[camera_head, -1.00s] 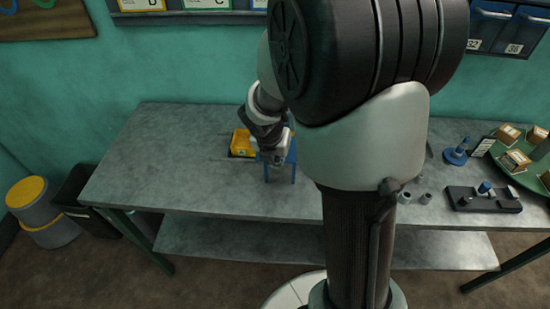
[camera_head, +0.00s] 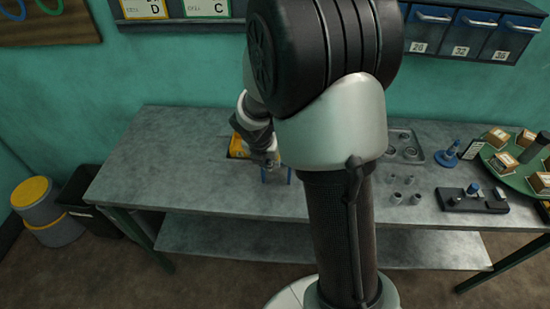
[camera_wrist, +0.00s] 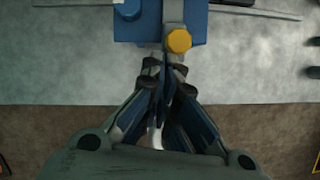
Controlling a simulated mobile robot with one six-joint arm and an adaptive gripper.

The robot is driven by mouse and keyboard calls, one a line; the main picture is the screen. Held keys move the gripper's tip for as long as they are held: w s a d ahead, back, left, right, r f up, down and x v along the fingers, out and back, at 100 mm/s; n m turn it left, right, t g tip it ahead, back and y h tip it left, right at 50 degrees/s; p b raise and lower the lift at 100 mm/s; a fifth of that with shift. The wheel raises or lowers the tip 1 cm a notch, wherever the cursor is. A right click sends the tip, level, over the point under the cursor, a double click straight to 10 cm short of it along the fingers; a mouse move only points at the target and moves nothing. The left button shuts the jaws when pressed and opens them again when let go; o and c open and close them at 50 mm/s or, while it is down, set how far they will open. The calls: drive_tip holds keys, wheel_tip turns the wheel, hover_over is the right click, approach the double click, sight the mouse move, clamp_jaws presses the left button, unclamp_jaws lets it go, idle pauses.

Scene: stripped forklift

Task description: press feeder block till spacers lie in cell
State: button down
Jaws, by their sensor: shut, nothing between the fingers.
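A blue feeder-like unit (camera_wrist: 140,22) is at the top of the wrist view, with a grey bar across it and a yellow hexagonal knob (camera_wrist: 178,41) at its front. I cannot tell which part is the feeder block. In the head view, the unit (camera_head: 290,176) is mostly hidden behind my arm. My gripper (camera_wrist: 163,66) is shut and empty, its tips just in front of the unit beside the knob; contact is unclear. In the head view my gripper (camera_head: 268,163) is at the unit. No spacers or cell can be made out in the unit.
A yellow bin (camera_head: 237,147) stands behind my gripper. Several small grey cylinders (camera_head: 396,198), a grey tray (camera_head: 404,146), a dark fixture (camera_head: 472,200) and a green round tray with boxes (camera_head: 507,173) are on the right. The bench's left part (camera_head: 160,165) is clear.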

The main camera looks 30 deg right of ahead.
drive_tip(key=p+v, duration=0.3)
drive_tip(key=v, duration=0.7)
drive_tip(key=shift+s+p, duration=0.1)
drive_tip(key=shift+p, duration=0.2)
idle(0.4)
